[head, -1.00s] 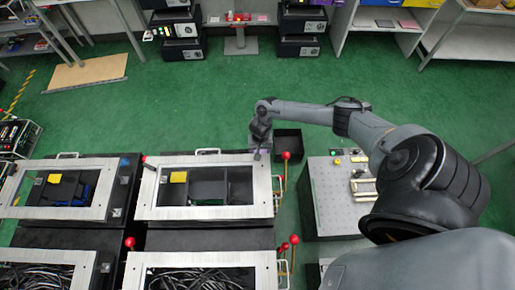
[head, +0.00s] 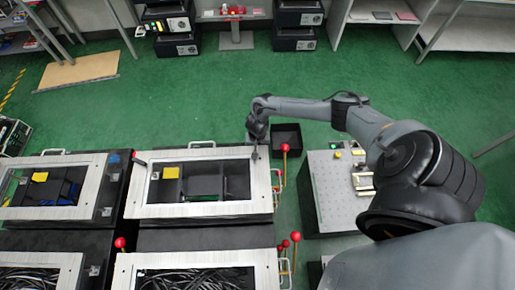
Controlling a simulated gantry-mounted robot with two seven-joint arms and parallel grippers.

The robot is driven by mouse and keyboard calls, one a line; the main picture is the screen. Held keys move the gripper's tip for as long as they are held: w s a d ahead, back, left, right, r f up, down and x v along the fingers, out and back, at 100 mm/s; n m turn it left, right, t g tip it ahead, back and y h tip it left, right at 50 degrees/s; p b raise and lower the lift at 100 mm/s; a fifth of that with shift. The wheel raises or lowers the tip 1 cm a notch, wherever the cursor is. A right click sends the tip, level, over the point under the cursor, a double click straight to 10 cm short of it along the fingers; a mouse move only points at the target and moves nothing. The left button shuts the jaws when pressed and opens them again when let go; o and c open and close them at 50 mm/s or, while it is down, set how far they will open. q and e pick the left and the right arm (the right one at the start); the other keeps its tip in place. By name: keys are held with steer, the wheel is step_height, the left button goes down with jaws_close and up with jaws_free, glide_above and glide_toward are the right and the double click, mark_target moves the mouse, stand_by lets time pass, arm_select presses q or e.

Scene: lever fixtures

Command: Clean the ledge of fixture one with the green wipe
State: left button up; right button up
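My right arm reaches in from the right, and its gripper (head: 256,148) points down at the far right corner of a fixture with a pale metal frame (head: 200,211). The fingertips are small and dark here, so I cannot tell whether they are open or shut, or touch the frame. I cannot make out a green wipe; anything in the fingers is too small to see. No label shows which fixture is number one. My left gripper is out of view.
A red-balled lever (head: 285,149) stands close right of the gripper. A black bin (head: 287,136) sits behind it on the green floor. A grey perforated bench (head: 335,195) stands to the right. More framed fixtures (head: 95,205) lie left and in front.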

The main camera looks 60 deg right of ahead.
stand_by(0.3)
steer(key=shift+f, duration=0.4)
stand_by(0.4)
steer(key=shift+w+a, duration=0.25)
steer(key=shift+w, duration=0.25)
steer(key=shift+w+a+r, duration=0.1)
steer(key=shift+w+a, duration=0.25)
steer(key=shift+w, duration=0.2)
steer(key=shift+w+a, duration=0.35)
steer(key=shift+w, duration=0.2)
steer(key=shift+w+a, duration=0.5)
steer(key=shift+w, duration=0.35)
steer(key=shift+w+a, duration=0.5)
steer(key=shift+w, duration=0.35)
